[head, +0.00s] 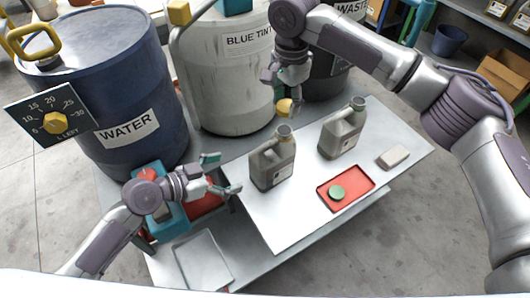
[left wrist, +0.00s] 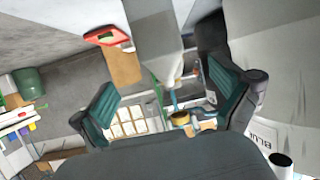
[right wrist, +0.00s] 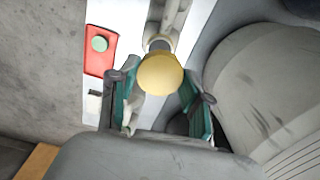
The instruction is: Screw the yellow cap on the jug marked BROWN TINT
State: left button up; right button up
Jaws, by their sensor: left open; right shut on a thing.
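The yellow cap (head: 284,106) is in my right gripper (head: 290,95), which is shut on it just above the mouth of the nearer grey jug (head: 272,165). In the right wrist view the cap (right wrist: 160,74) sits between the fingertips, overlapping the jug's neck (right wrist: 158,45); I cannot tell whether they touch. A second grey jug (head: 342,134) stands to the right, upright and uncapped. The jug labels are too small to read. My left gripper (head: 224,174) is open and empty, just left of the nearer jug. The left wrist view shows a jug (left wrist: 154,40) beyond its spread fingers.
A red tray (head: 363,188) holds a green cap (head: 336,192), with a pale block (head: 393,156) to its right. Behind the table stand a WATER drum (head: 105,95) and a BLUE TINT drum (head: 220,85). A grey tray (head: 203,262) lies at the front left.

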aim_at(264, 162)
jog(key=shift+w+a, duration=0.1)
jog(key=shift+w, duration=0.05)
jog(key=shift+s+r, duration=0.1)
jog(key=shift+s, duration=0.1)
pick_arm(q)
jog(key=x, duration=1.2)
jog(key=shift+a, duration=0.1)
jog(key=c, duration=1.6)
jog(key=shift+c, duration=0.2)
pick_arm(e)
jog(key=shift+f, duration=2.5)
jog(key=shift+f, duration=0.1)
jog(key=shift+w+f, duration=0.1)
jog(key=shift+f, duration=0.7)
jog(key=shift+f, duration=0.6)
